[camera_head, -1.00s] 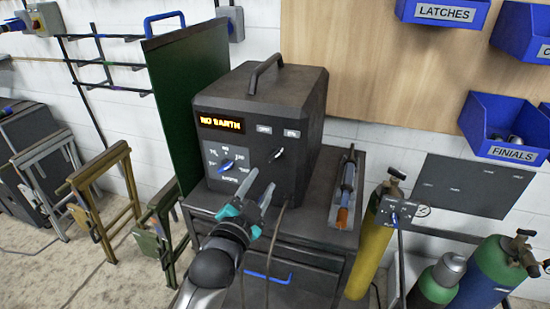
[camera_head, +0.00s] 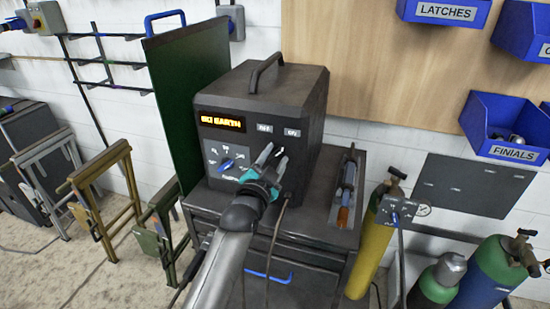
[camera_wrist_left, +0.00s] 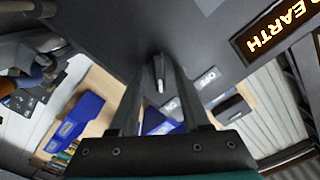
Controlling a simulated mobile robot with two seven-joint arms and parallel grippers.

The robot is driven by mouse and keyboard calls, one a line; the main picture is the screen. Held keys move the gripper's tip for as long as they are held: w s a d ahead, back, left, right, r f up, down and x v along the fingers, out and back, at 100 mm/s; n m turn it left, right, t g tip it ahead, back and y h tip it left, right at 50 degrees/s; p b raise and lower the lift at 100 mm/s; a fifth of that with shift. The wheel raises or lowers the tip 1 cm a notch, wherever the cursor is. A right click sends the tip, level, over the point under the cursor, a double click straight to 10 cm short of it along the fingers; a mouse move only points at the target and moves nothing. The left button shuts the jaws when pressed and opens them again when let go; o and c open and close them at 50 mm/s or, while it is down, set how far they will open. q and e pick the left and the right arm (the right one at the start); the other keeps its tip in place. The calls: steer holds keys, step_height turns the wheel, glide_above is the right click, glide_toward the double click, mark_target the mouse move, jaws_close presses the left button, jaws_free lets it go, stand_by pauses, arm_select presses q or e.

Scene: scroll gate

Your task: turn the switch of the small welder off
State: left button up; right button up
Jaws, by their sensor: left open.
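The small welder (camera_head: 255,95) is a dark grey box with a lit amber display, standing on a dark cart. Its switch, a small light-tipped lever, sits on the front face below two labels; it shows in the left wrist view (camera_wrist_left: 159,74), pointing toward the ON label (camera_wrist_left: 172,107). My left gripper (camera_head: 273,156) is open at the front face, its fingertips at the switch. In the left wrist view the lever lies between the two fingers, with a gap visible on both sides. Whether the fingertips touch the panel I cannot tell. My right gripper is out of view.
A blue-pointered dial (camera_head: 227,164) is left of the switch. A green screen (camera_head: 188,95) stands left of the welder. A torch in a tray (camera_head: 346,190) lies to its right on the cart, near a yellow cylinder (camera_head: 371,245). A cable hangs below the welder's front.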

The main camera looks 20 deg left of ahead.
arm_select(q)
jaws_close()
stand_by(0.4)
stand_by(0.4)
steer(key=n+p, duration=0.1)
steer(key=n, duration=0.1)
steer(key=shift+r+n+p, duration=0.15)
steer(key=shift+n+p, duration=0.25)
steer(key=n+p, duration=0.1)
steer(key=n, duration=0.3)
steer(key=shift+a+n+p, duration=0.2)
steer(key=shift+n+p, duration=0.1)
steer(key=shift+p, duration=0.1)
steer(key=n+p, duration=0.1)
steer(key=n, duration=0.3)
steer(key=shift+a, duration=0.1)
steer(key=shift+a+n, duration=0.1)
steer(key=shift+n, duration=2.1)
